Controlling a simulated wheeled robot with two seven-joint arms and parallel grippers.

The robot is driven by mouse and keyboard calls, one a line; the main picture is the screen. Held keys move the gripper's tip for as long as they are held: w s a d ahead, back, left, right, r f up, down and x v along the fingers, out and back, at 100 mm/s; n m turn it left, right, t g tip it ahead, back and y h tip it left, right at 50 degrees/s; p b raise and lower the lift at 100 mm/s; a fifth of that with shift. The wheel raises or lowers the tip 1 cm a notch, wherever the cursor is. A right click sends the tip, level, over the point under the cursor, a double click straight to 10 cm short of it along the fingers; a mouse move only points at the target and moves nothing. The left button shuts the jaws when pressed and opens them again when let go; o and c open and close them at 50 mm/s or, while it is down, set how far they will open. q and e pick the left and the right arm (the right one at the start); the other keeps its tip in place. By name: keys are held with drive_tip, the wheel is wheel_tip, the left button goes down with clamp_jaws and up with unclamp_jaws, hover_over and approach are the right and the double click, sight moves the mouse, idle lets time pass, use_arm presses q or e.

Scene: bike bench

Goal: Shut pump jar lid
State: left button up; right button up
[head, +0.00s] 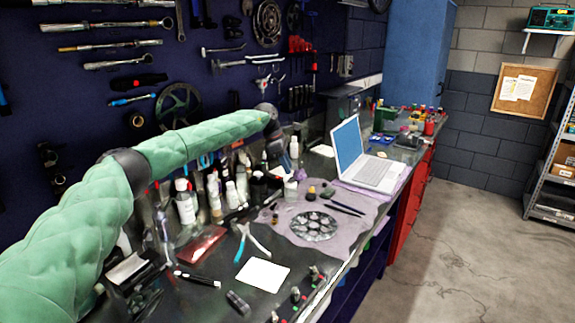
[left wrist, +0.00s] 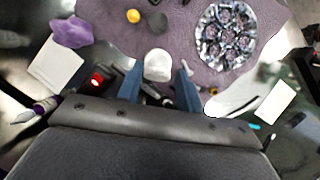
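A small white rounded top (left wrist: 157,65), which looks like the pump jar's lid, shows in the left wrist view, just ahead of and between my left gripper's fingers. Whether the lid is raised or closed I cannot tell, and the jar body below it is hidden. My left gripper (left wrist: 158,92) points down over the bench with its two blue fingers apart, a gap on each side of the white top. In the head view the left gripper (head: 285,166) is at the end of the green-sleeved arm, above the cluttered back of the bench. My right gripper is not in view.
A purple mat (head: 283,228) holds a round chainring (head: 313,226) and dark tools. Several bottles, including a white one (head: 185,205), crowd the back left. A purple cloth (left wrist: 72,32) lies near the gripper. An open laptop (head: 362,165) stands to the right.

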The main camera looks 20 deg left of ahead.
use_arm(q)
drive_tip(key=shift+d+f, duration=0.15)
drive_tip(key=shift+f, duration=0.35)
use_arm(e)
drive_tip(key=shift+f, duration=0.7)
use_arm(q)
drive_tip(key=shift+c, duration=0.5)
clamp_jaws()
drive_tip(key=shift+w+d, duration=0.1)
drive_tip(key=shift+d, duration=0.05)
drive_tip(key=d+y, duration=0.1)
drive_tip(key=y, duration=0.1)
drive_tip(key=d+y+b, duration=0.1)
drive_tip(key=y, duration=0.1)
drive_tip(key=shift+w+d+f+g, duration=0.1)
drive_tip(key=shift+w+f+g, duration=0.05)
drive_tip(key=shift+f+g, duration=0.25)
drive_tip(key=shift+w+d+f+y+b, duration=0.1)
drive_tip(key=shift+d+f+y+b, duration=0.15)
drive_tip(key=shift+y, duration=0.5)
drive_tip(key=shift+d+f+y+b, duration=0.15)
drive_tip(key=shift+d+y+b, duration=0.2)
drive_tip(key=shift+y, duration=0.4)
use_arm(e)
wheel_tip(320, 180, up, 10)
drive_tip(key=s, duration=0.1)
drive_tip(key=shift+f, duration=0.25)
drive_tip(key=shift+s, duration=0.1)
